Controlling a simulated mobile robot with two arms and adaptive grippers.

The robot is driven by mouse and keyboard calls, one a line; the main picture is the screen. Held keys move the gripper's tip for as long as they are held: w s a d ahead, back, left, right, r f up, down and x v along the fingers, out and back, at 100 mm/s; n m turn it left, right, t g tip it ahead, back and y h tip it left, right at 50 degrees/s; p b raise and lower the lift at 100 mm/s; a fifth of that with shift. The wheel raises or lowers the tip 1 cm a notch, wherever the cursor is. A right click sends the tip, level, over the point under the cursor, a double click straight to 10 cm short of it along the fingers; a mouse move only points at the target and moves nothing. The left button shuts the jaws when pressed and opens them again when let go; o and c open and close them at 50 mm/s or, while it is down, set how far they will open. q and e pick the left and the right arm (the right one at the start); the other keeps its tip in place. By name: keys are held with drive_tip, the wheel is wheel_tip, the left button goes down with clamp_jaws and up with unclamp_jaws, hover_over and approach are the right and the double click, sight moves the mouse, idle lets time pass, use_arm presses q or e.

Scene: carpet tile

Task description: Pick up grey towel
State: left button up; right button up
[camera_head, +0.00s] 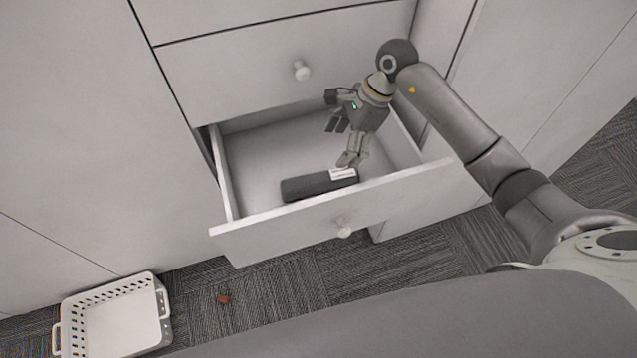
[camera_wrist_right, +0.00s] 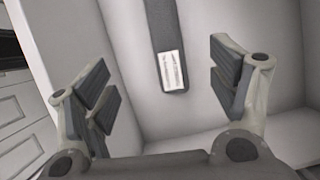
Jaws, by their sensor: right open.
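The grey towel (camera_head: 305,187) is a dark grey, folded, elongated bundle with a white label at its right end. It lies in the open drawer, close to the front panel. In the right wrist view the towel (camera_wrist_right: 166,28) is at the top middle, its label end pointing down into the picture, between and beyond the fingers. My right gripper (camera_head: 345,143) is over the right part of the drawer, above the towel's label end. Its fingers (camera_wrist_right: 160,90) are spread apart with nothing between them. My left gripper is out of view.
The open drawer (camera_head: 228,190) has raised side walls and a front panel with a round knob (camera_head: 344,232). A closed drawer with a knob (camera_head: 302,70) is above it. A white basket (camera_head: 165,304) and a small reddish object (camera_head: 223,298) are on the carpet.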

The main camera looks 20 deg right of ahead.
sight(321, 177)
drive_tip(key=f+b, duration=0.3)
drive_tip(key=f, duration=0.1)
drive_tip(key=shift+w, duration=0.25)
drive_tip(key=shift+f+b, duration=0.35)
drive_tip(key=shift+f, duration=0.05)
drive_tip(key=x, duration=0.5)
drive_tip(key=shift+a+p, duration=0.1)
drive_tip(key=shift+p, duration=0.2)
drive_tip(key=x, duration=0.2)
drive_tip(key=p+x, duration=0.1)
drive_tip(key=x, duration=0.1)
drive_tip(key=shift+a+f, duration=0.1)
drive_tip(key=shift+a, duration=0.45)
drive_tip(key=shift+w+a+f, duration=0.1)
drive_tip(key=shift+f, duration=0.35)
drive_tip(key=c, duration=1.2)
drive_tip(key=shift+r, duration=0.1)
drive_tip(key=shift+c, duration=0.2)
